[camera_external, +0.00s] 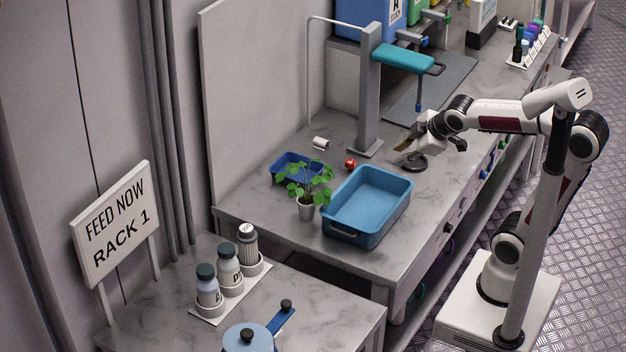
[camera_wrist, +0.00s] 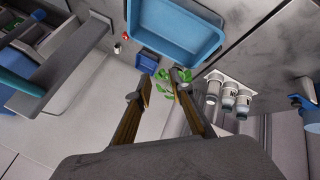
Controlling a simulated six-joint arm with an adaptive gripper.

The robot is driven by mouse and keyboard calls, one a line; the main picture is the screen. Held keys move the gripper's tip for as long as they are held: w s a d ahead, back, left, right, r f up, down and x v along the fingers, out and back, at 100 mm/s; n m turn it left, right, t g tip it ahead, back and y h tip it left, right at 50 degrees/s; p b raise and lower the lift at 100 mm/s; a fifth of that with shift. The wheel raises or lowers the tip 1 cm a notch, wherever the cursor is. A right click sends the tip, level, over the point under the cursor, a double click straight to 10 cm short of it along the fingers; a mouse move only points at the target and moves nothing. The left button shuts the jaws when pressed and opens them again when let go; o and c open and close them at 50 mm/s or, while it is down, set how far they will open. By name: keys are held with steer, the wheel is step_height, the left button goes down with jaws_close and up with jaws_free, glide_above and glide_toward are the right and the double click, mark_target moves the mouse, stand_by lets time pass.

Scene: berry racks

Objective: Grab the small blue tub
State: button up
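The small blue tub (camera_external: 281,168) is dark blue and sits on the marble bench near its back left. The potted plant's leaves partly hide it. In the wrist view the tub (camera_wrist: 147,61) shows beyond the fingertips. My gripper (camera_external: 405,146) is above the bench, right of the grey post and well apart from the tub. In the wrist view my gripper (camera_wrist: 159,89) has its two fingers spread, with nothing held between them.
The leafy potted plant (camera_external: 307,210) stands in front of the small tub. A large light-blue tub (camera_external: 357,232) is to its right. A red ball (camera_external: 350,163) lies behind. The grey post (camera_external: 368,100) with a teal arm (camera_external: 404,58) stands between tub and gripper.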

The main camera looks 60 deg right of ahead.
steer(key=w+d+f+n+t, duration=0.1)
steer(key=w+d+n, duration=0.2)
steer(key=w+n, duration=0.35)
steer(key=w+d+f+n+t, duration=0.1)
steer(key=w+d+n, duration=0.2)
steer(key=w, duration=0.7)
steer(key=w+d+f+n+t, duration=0.1)
steer(key=w+d+n, duration=0.2)
steer(key=w+n, duration=0.35)
steer(key=w+d+f+n+t, duration=0.1)
steer(key=w+f+n, duration=0.2)
steer(key=w+f, duration=0.1)
steer(key=w+d+f+n+t+y, duration=0.1)
steer(key=w+d+f+n, duration=0.1)
steer(key=w+f+n, duration=0.2)
steer(key=w+d+f+n+y, duration=0.1)
steer(key=w+f+n, duration=0.3)
steer(key=w, duration=0.1)
steer(key=shift+w+d+f+t, duration=0.25)
steer(key=shift+d+f+t, duration=0.05)
steer(key=shift+f+t, duration=0.1)
steer(key=shift+w+f+n+y, duration=0.2)
steer(key=shift+f+n+y, duration=0.1)
steer(key=shift+f+n, duration=0.35)
steer(key=shift+f, duration=1.65)
